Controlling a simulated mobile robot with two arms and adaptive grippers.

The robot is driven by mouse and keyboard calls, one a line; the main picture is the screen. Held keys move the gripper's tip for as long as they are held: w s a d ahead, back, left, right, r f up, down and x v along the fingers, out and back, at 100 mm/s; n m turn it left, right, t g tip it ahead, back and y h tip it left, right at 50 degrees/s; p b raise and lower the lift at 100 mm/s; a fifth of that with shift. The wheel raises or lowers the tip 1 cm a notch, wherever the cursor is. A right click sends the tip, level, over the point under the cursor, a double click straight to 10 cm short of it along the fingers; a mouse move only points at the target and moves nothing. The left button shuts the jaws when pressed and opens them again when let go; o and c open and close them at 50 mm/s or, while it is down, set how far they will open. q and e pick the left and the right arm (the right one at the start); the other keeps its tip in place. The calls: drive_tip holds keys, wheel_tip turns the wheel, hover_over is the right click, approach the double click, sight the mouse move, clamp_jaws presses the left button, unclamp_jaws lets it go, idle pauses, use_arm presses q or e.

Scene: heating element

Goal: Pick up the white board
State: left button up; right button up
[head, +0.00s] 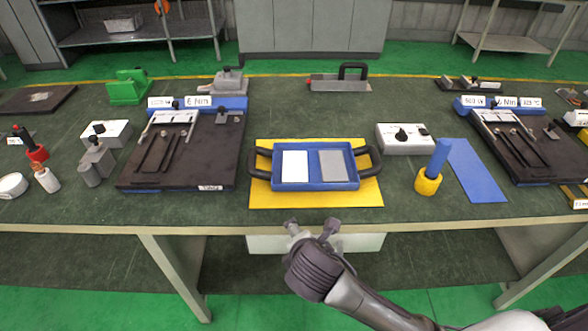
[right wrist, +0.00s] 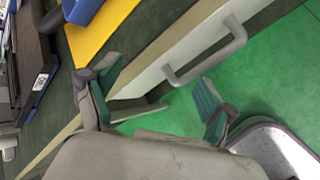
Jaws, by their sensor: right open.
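The white board (head: 295,167) lies flat in the left part of a blue tray (head: 316,186) with black handles at both ends. A grey board (head: 333,164) lies beside it in the right part. The tray sits on a yellow mat (head: 262,203) near the table's front edge. My right gripper (head: 314,224) is open and empty, in front of the table edge, below the tray in the head view. In the right wrist view its spread fingers (right wrist: 155,100) have nothing between them. The white board does not show in the right wrist view. My left gripper is not in view.
A dark fixture board (head: 215,150) stands left of the mat, another (head: 530,150) at the far right. A white control box (head: 405,139) and a blue cylinder in a yellow base (head: 428,185) stand right of the tray. A drawer handle (right wrist: 205,55) is close to the right gripper.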

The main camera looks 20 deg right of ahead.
drive_tip(key=w+r+n+t, duration=0.1)
drive_tip(key=w+r+n, duration=0.1)
drive_tip(key=n, duration=0.1)
drive_tip(key=w+r+n+t+h, duration=0.1)
drive_tip(key=w+r+n, duration=0.1)
drive_tip(key=w+n, duration=0.1)
drive_tip(key=w+r+n+t+h, duration=0.1)
drive_tip(key=w+r+n+t, duration=0.1)
drive_tip(key=n, duration=0.3)
drive_tip(key=shift+w+d+r, duration=0.25)
drive_tip(key=shift+w+r, duration=0.2)
drive_tip(key=shift+r, duration=0.15)
approach(295, 169)
drive_tip(key=x, duration=0.3)
drive_tip(key=shift+w+a+f, duration=0.1)
drive_tip(key=shift+w+f, duration=0.05)
drive_tip(key=shift+w, duration=0.1)
drive_tip(key=shift+x, duration=2.9)
drive_tip(key=shift+s, duration=0.15)
drive_tip(key=c, duration=0.9)
